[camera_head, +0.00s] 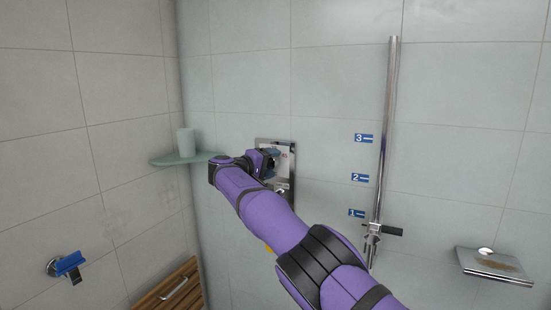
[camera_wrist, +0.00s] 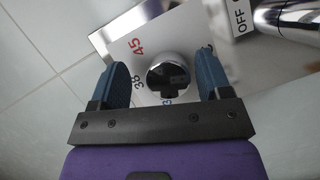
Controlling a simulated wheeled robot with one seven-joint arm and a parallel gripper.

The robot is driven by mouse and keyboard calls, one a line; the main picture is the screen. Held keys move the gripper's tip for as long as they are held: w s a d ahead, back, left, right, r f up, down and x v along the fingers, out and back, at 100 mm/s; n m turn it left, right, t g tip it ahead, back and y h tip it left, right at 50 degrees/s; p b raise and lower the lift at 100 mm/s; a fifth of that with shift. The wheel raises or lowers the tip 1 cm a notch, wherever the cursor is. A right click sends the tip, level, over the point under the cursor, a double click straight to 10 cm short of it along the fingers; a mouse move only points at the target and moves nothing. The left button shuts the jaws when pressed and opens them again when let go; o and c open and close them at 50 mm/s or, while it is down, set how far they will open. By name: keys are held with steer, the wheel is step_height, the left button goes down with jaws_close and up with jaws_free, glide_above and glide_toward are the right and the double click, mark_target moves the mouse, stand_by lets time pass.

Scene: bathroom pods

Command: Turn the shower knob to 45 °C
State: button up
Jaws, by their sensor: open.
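The shower knob (camera_wrist: 168,72) is a round chrome knob with a dark face, on a shiny plate (camera_wrist: 118,38). Beside it the plate shows a red 45, a dark 38 and a partly covered blue number. My gripper (camera_wrist: 164,80) is open, with a blue finger on each side of the knob in the wrist view. A gap shows on the left and a narrower one on the right. I cannot tell where the knob points. In the head view my gripper (camera_head: 268,162) is at the plate (camera_head: 288,146) and hides the knob.
A glass shelf (camera_head: 166,160) with a pale cup (camera_head: 186,142) is left of my gripper. A chrome shower bar (camera_head: 388,130) and a soap dish (camera_head: 494,264) are to the right. A wooden seat (camera_head: 160,297) and blue-handled fixture (camera_head: 68,264) are lower left. An OFF label (camera_wrist: 241,17) shows upper right.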

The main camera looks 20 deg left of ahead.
steer(key=shift+s+a, duration=0.3)
steer(key=shift+s, duration=0.05)
steer(key=d+v, duration=0.1)
steer(key=v, duration=0.8)
steer(key=shift+s+a+r, duration=0.2)
steer(key=shift+s+r, duration=0.05)
steer(key=shift+s, duration=0.2)
